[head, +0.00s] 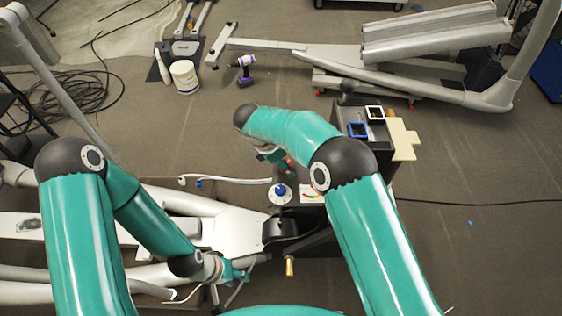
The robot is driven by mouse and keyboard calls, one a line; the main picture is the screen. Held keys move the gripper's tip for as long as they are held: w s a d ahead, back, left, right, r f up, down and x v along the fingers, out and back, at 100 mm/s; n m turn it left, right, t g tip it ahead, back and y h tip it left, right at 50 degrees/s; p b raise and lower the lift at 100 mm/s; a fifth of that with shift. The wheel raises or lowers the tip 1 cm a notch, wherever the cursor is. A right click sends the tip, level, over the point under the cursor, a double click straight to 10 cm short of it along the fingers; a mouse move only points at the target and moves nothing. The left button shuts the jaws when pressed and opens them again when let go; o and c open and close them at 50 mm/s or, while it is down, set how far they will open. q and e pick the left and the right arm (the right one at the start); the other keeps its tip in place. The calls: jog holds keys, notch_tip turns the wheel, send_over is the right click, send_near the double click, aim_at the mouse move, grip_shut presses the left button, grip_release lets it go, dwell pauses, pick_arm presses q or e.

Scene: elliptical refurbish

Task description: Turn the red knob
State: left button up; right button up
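A small red part (291,163), which may be the red knob, shows just under my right forearm; most of it is hidden, so I cannot tell its shape. Below it, a white round piece with a blue knob (281,191) sits beside a white card with a coloured dial (312,195). My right gripper (271,156) is close to the red part, mostly covered by its arm; I cannot tell whether it touches. My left gripper (240,278) is low in the view, away from the red part, with its fingers apart and nothing visible between them.
A dark stand to the right of my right arm carries a blue-framed tray (358,130) and a white tray (374,113). A grey elliptical frame (235,226) lies beneath my arms. A purple drill (243,68) and white bucket (185,76) are on the floor farther back.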

jog(key=v, duration=1.1)
jog(key=shift+r, duration=0.35)
jog(key=shift+a, duration=0.1)
